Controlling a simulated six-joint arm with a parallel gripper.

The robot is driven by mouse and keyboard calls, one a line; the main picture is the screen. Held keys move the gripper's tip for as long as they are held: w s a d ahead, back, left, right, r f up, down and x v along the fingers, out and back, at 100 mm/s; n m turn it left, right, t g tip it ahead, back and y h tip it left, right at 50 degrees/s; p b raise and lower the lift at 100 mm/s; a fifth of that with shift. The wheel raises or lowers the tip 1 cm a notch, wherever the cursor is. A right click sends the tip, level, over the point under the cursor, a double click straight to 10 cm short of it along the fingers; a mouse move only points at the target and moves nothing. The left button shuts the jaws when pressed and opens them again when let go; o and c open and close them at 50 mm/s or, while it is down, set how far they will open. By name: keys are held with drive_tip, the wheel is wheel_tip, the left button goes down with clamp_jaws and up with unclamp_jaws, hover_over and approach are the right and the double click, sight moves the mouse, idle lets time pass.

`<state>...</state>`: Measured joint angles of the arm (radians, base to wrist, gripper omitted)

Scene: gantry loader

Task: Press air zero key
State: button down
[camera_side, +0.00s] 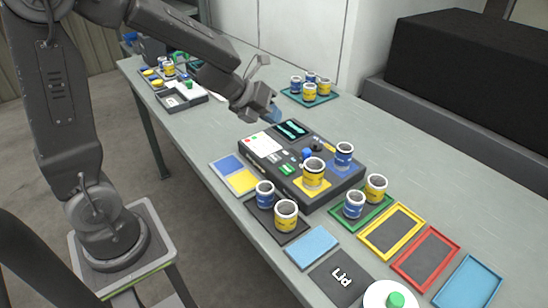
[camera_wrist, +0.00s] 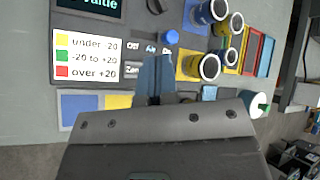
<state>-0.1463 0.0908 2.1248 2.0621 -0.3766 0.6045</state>
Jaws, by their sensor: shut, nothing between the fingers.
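The dark control box (camera_side: 325,195) stands on the bench with a lit screen (camera_side: 291,129), a white label card and small keys. In the wrist view its key row (camera_wrist: 142,49) shows small labels, one like "Off" and one like "Air". A key reading like "Zero" (camera_wrist: 131,70) lies just left of my fingertips. My gripper (camera_side: 274,113) is shut and empty, its blue fingers held in the air above the box's far left side. In the wrist view the fingers (camera_wrist: 156,62) hide part of the key area.
A blue knob (camera_wrist: 171,37) sits right of the keys. A yellow-blue can (camera_side: 313,173) stands on the box's yellow pad and a blue can (camera_side: 343,155) on its blue pad. More cans stand on the dark mat (camera_side: 264,222) and green tray (camera_side: 337,220). Coloured trays lie right.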

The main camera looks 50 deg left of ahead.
sight(272, 157)
drive_tip(key=shift+f, duration=0.1)
drive_tip(key=shift+f, duration=4.3)
drive_tip(key=shift+f, duration=0.4)
drive_tip(key=shift+f, duration=0.4)
drive_tip(key=shift+r, duration=0.85)
